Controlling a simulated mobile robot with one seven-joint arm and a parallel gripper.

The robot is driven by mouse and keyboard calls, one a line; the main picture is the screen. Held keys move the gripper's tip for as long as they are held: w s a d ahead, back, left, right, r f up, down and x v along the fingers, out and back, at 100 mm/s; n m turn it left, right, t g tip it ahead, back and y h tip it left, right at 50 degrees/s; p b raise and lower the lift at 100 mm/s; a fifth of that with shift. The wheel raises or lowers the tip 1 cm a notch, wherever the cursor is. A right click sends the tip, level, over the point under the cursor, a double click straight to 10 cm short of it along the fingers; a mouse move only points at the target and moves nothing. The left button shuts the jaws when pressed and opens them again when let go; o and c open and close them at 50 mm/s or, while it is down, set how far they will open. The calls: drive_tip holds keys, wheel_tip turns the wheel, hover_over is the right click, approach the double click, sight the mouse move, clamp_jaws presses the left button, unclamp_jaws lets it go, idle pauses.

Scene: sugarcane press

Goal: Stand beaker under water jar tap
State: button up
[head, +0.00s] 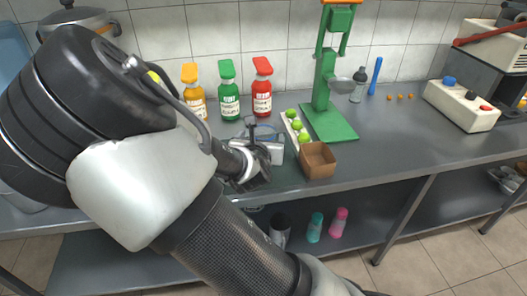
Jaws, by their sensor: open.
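My gripper (265,150) is over the front part of the counter, left of the brown box. It is open; its far side and the space between its fingers are partly hidden by my own wrist. A clear, thin-rimmed shape with a bluish edge (267,130) shows just behind the gripper. It may be the beaker, but I cannot tell for sure, nor whether the gripper touches it. No water jar or tap can be made out. My arm covers much of the left side of the counter.
Yellow (194,94), green (229,98) and red (262,95) bottles stand behind the gripper. Green fruit lie on a white tray (287,125) beside the brown box (317,162). A green press (328,110) stands right of them. A pot (78,20) is at the back left.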

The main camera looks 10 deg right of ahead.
sight(264, 130)
drive_tip(key=x, duration=0.3)
drive_tip(key=shift+w+d+f+b, duration=0.1)
drive_tip(key=shift+d+f+b, duration=0.1)
drive_tip(key=shift+b, duration=0.2)
drive_tip(key=shift+c, duration=0.3)
drive_tip(key=c, duration=1.6)
drive_tip(key=shift+r, duration=0.1)
